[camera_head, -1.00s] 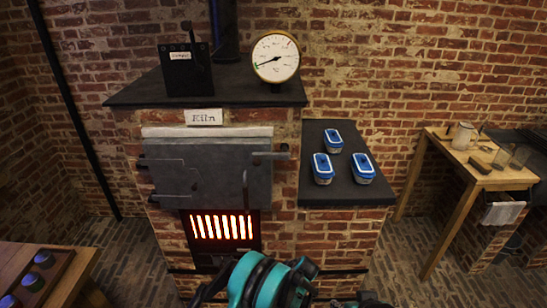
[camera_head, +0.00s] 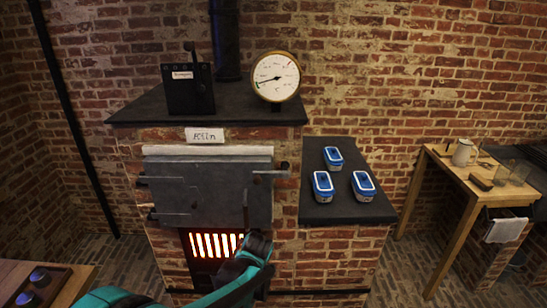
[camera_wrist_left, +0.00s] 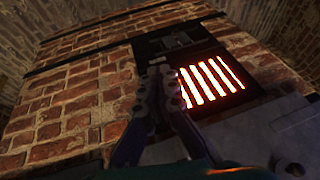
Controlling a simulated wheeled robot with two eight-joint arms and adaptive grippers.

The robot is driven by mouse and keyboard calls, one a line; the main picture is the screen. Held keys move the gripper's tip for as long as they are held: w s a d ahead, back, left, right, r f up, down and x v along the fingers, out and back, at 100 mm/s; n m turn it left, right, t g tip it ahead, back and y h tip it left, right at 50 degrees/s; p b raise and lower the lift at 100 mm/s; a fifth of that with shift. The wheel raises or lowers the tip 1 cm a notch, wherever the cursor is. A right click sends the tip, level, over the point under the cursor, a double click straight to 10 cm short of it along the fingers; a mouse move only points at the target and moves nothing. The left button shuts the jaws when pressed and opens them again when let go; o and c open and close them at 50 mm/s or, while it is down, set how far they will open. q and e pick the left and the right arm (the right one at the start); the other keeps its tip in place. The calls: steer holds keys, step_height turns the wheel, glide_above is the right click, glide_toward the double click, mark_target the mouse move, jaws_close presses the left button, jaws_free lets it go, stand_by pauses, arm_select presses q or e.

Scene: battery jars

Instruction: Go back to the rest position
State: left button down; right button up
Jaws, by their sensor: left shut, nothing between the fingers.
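My left arm reaches in from the bottom left in the head view, with its dark wrist end (camera_head: 258,246) in front of the kiln's lower front. In the left wrist view my left gripper (camera_wrist_left: 163,72) is shut and empty, its fingers together in front of the brick beside the glowing grate (camera_wrist_left: 210,80). I cannot tell whether the fingers touch the kiln. The kiln's grey metal door (camera_head: 205,190) is shut above the grate, which also shows in the head view (camera_head: 212,243). My right gripper is not in view.
Several blue-lidded jars (camera_head: 362,186) stand on the dark side slab (camera_head: 320,212). A round gauge (camera_head: 276,77) and a black box (camera_head: 188,92) are on the kiln top. A wooden table (camera_head: 480,182) stands right, another (camera_head: 75,285) bottom left. Floor between kiln and right table is clear.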

arm_select(q)
steer(key=s+a+r+t, duration=0.1)
steer(key=s+a+r, duration=0.2)
steer(key=s, duration=0.4)
steer(key=s+a+r+h, duration=0.1)
steer(key=s+a+r, duration=0.1)
steer(key=s, duration=0.6)
steer(key=s+a+r+t+h, duration=0.1)
steer(key=s+a+r, duration=0.2)
steer(key=s, duration=0.4)
steer(key=shift+s+a+r+t, duration=0.15)
steer(key=shift+a+r+t, duration=0.2)
steer(key=shift+r, duration=0.45)
